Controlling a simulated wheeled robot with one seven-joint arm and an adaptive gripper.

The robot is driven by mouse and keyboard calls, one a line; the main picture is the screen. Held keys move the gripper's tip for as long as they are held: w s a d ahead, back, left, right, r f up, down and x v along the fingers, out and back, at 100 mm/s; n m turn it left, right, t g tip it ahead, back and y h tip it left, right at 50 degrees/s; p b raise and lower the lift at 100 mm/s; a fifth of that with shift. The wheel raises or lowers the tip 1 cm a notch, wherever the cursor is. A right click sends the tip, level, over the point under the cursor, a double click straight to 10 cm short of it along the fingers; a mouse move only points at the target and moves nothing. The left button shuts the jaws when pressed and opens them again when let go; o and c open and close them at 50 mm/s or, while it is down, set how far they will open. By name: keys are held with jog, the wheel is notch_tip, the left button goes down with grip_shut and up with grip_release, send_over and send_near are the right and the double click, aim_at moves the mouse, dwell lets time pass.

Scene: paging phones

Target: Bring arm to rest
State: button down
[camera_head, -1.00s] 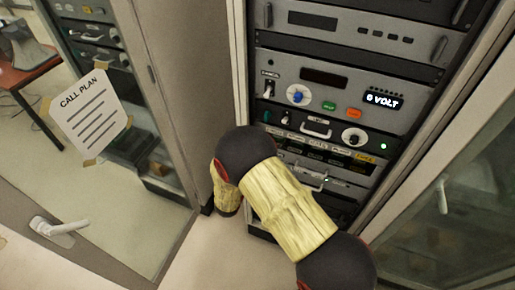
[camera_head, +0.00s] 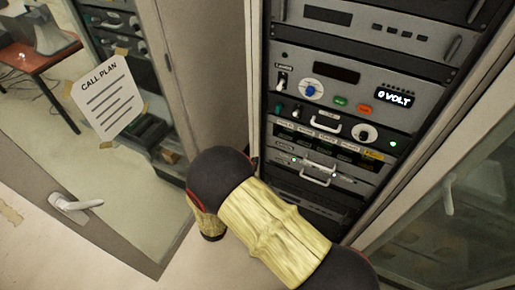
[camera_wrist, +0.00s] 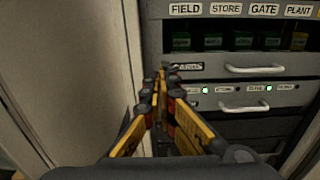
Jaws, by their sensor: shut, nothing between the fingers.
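My gripper (camera_wrist: 160,98) shows in the wrist view, its yellow and black fingers together and empty. It points at the rack's lower units, in front of the left part of the drawer (camera_wrist: 240,104) with green lights. In the head view my arm crosses the lower middle and the gripper itself cannot be made out. The rack (camera_head: 350,120) stands behind, with a unit reading "0 VOLT" (camera_head: 393,97), a blue knob and green and orange buttons. Above the drawer in the wrist view are the labels FIELD, STORE, GATE and PLANT (camera_wrist: 298,11) over a row of dark buttons.
An open glass door with a "CALL PLAN" sheet (camera_head: 107,98) and a lever handle (camera_head: 76,206) stands at the left. Another glass door (camera_head: 440,190) is at the right. A brown table (camera_head: 40,62) is at the far left.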

jog(key=shift+s, duration=0.15)
jog(key=s+d+f+m+g+h, duration=0.2)
jog(key=s+d+f+g, duration=0.1)
jog(key=d+f, duration=0.15)
jog(key=s+d+r+m+g, duration=0.3)
jog(key=s+d+m+g, duration=0.3)
jog(key=s+m, duration=0.15)
jog(key=s+d+r+m+g, duration=0.3)
jog(key=s+d+m+g, duration=0.3)
jog(key=s+d, duration=0.15)
jog(key=s+r+m+g+y+b, duration=0.1)
jog(key=s+r+m+y, duration=0.6)
jog(key=r+m, duration=0.35)
jog(key=s+d+r+m+t+y+b, duration=0.1)
jog(key=d+r+m+t, duration=0.4)
jog(key=r, duration=0.7)
jog(key=shift+s+d+r+y, duration=0.35)
jog(key=shift+d+y, duration=0.15)
jog(key=shift+d, duration=0.15)
